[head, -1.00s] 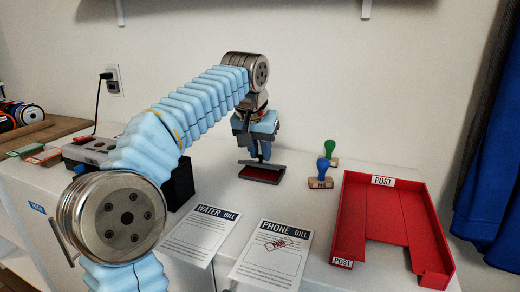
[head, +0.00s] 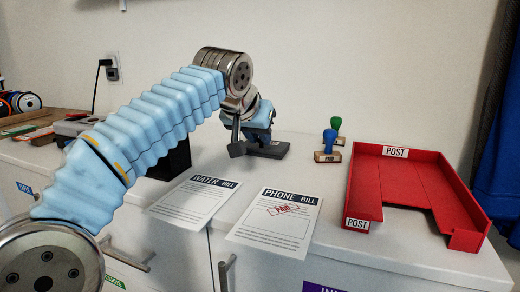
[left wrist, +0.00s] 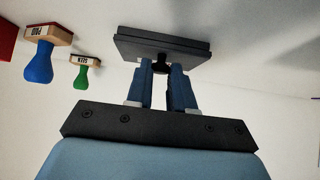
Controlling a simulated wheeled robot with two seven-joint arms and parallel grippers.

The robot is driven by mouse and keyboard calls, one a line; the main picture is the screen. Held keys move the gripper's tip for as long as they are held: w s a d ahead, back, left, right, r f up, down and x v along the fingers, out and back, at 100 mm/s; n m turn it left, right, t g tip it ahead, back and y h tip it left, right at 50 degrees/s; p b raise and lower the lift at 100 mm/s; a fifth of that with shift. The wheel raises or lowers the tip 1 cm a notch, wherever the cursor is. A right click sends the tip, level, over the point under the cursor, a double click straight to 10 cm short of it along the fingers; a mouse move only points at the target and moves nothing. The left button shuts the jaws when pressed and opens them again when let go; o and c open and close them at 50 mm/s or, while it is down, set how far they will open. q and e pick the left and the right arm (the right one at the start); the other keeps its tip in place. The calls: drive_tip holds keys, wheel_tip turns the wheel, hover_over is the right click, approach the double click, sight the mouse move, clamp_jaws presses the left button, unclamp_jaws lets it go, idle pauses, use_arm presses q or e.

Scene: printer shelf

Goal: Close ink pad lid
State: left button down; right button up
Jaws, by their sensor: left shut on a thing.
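The ink pad (head: 277,152) is a dark grey flat box on the white cabinet top. In the left wrist view its lid (left wrist: 140,46) lies flat along the base (left wrist: 165,33), with no red pad showing. Any small gap between them is hard to judge. My left gripper (head: 262,140) is over the ink pad in the head view, partly hiding it. In the left wrist view its blue fingers (left wrist: 163,70) are shut on a small black part at the lid's edge. My right gripper is in neither view.
A blue-handled stamp (head: 328,147) and a green-handled stamp (head: 337,130) stand right of the ink pad. A red post tray (head: 425,180) is farther right. The water bill (head: 195,198) and the phone bill (head: 275,222) lie in front.

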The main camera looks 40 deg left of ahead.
use_arm(q)
drive_tip(key=shift+f, duration=0.2)
drive_tip(key=shift+r, duration=0.1)
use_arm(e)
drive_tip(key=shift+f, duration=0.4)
use_arm(q)
drive_tip(key=c, duration=1)
unclamp_jaws()
drive_tip(key=p+v, duration=0.3)
drive_tip(key=v, duration=1.1)
drive_tip(key=shift+s+f, duration=0.2)
drive_tip(key=shift+f, duration=0.05)
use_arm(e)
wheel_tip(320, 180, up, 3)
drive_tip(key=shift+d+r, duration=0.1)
